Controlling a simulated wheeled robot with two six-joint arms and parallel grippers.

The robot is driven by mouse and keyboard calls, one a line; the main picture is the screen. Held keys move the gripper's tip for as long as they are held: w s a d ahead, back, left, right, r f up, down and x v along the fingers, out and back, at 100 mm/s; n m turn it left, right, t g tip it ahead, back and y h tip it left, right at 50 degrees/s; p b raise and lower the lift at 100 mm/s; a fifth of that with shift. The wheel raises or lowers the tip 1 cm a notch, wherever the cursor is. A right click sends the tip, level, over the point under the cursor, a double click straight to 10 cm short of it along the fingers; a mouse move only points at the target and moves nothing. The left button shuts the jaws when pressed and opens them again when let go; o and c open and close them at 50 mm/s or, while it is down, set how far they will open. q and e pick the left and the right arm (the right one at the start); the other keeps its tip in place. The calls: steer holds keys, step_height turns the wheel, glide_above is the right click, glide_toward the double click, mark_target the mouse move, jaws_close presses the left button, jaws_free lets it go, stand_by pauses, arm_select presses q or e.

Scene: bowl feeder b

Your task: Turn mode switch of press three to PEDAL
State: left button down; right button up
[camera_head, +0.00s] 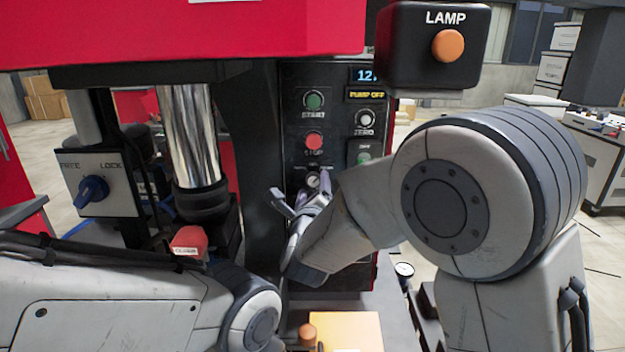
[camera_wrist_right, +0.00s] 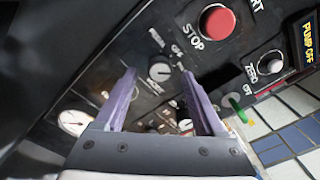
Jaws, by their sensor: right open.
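The mode switch (camera_wrist_right: 160,71) is a small round knob on the black control panel, below the red STOP button (camera_wrist_right: 217,22). Small labels, one like PEDAL and one like OFF, sit above it; its exact setting is too small to tell. In the head view the switch (camera_head: 312,179) shows just above my right gripper (camera_head: 301,193). My right gripper is open, its two purple fingers pointing at the panel. In the wrist view the knob lies between its fingertips (camera_wrist_right: 159,74); I cannot tell whether they touch it. My left gripper is out of view.
The panel also has a green START button (camera_head: 314,101), a white ZERO knob (camera_head: 364,118) and a PUMP OFF display (camera_head: 366,95). A lamp box (camera_head: 433,42) juts out at upper right. A blue FREE/LOCK knob (camera_head: 91,191) and a chrome column (camera_head: 188,135) stand left.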

steer(key=shift+w, duration=0.5)
steer(key=shift+c, duration=0.3)
jaws_close()
